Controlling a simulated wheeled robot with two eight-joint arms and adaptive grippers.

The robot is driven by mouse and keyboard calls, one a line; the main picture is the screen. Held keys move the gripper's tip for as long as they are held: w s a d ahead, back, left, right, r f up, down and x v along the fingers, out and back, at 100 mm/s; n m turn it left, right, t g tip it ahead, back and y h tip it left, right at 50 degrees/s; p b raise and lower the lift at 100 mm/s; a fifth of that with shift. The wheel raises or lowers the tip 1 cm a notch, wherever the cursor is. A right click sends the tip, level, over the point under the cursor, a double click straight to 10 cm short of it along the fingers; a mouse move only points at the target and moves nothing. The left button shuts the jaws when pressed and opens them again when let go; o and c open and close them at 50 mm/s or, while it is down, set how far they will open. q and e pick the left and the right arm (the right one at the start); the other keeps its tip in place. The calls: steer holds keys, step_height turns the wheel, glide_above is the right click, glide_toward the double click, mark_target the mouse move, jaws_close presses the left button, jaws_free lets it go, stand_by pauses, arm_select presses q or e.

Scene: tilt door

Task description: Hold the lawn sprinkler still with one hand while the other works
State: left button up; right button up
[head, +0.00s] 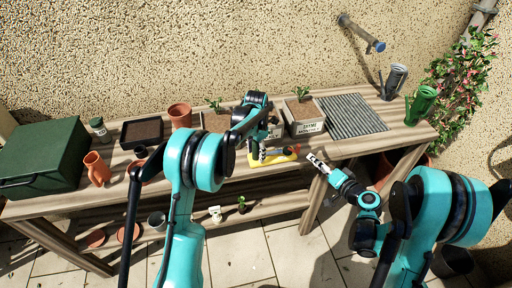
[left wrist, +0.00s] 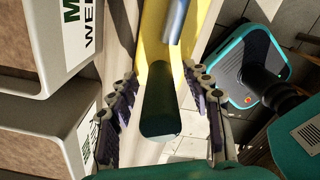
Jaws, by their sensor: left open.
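The lawn sprinkler (head: 284,157) is yellow and lies near the front edge of the wooden bench, with a small orange part at its right end. My left gripper (head: 262,156) is over its left part and hides some of it. In the left wrist view the open fingers (left wrist: 163,108) stand on either side of a dark green bar, with the yellow sprinkler body (left wrist: 153,75) and a grey tube beyond. I cannot tell whether the fingers touch it. My right gripper (head: 317,162) is at the bench's front edge, right of the sprinkler and apart from it; its jaw opening is too small to tell.
Soil-filled planter boxes (head: 304,128) stand just behind the sprinkler. A ribbed grey mat (head: 352,116), a green watering can (head: 420,106) and a grey one (head: 393,82) are to the right. A green box (head: 45,155) and terracotta pots (head: 180,115) are to the left.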

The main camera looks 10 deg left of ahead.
arm_select(q)
jaws_close()
steer(key=shift+f, duration=0.1)
stand_by(1.2)
